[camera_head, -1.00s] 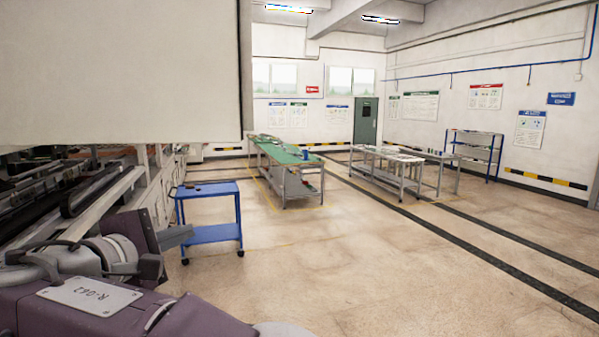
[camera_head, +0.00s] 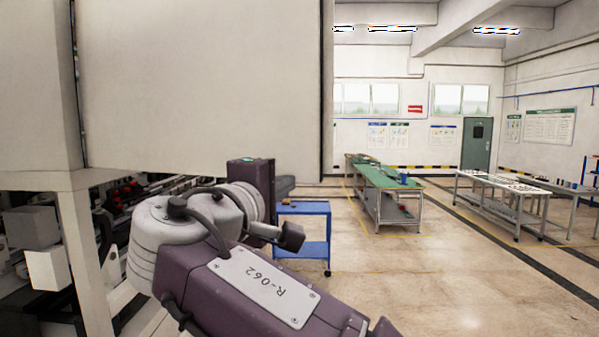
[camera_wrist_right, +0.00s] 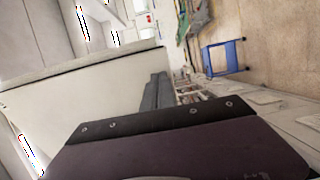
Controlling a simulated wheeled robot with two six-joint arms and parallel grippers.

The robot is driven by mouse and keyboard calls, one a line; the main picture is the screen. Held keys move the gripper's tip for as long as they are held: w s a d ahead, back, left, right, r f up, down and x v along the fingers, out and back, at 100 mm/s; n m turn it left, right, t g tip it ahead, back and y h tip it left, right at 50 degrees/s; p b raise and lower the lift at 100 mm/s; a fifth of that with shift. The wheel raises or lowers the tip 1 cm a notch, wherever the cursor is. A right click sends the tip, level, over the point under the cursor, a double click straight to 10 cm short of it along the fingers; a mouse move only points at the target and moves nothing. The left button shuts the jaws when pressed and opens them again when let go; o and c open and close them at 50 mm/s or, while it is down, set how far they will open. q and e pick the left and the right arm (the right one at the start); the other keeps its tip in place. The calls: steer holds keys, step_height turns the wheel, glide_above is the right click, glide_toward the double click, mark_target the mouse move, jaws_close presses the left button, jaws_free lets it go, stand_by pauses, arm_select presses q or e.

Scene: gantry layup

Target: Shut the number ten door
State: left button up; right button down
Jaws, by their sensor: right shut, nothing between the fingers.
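A large plain cream panel (camera_head: 200,90) hangs over the machine opening at the left of the head view. I see no number on it, so I cannot tell whether it is the number ten door. A pale panel (camera_wrist_right: 95,95) also shows beside my fingers in the wrist view. My right gripper (camera_head: 285,185) is in front of the panel's lower right part, partly hidden behind its own purple body. Its grey fingers (camera_wrist_right: 158,90) are together and empty. I cannot tell whether they touch the panel. My left gripper is out of view.
Below the panel is open machinery (camera_head: 120,195) with a pale frame post (camera_head: 82,260). A blue cart (camera_head: 302,208) stands just beyond my right arm. A green-topped table (camera_head: 378,178) and a grey table (camera_head: 505,185) stand farther off.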

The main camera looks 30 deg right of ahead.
mark_target(300, 175)
steer(key=w+d, duration=0.1)
steer(key=w+d+p, duration=0.1)
steer(key=w, duration=0.1)
steer(key=w+d+p, duration=0.1)
steer(key=w, duration=0.1)
steer(key=shift+w+d+r, duration=0.1)
steer(key=shift+w+d, duration=0.1)
steer(key=shift+d, duration=0.8)
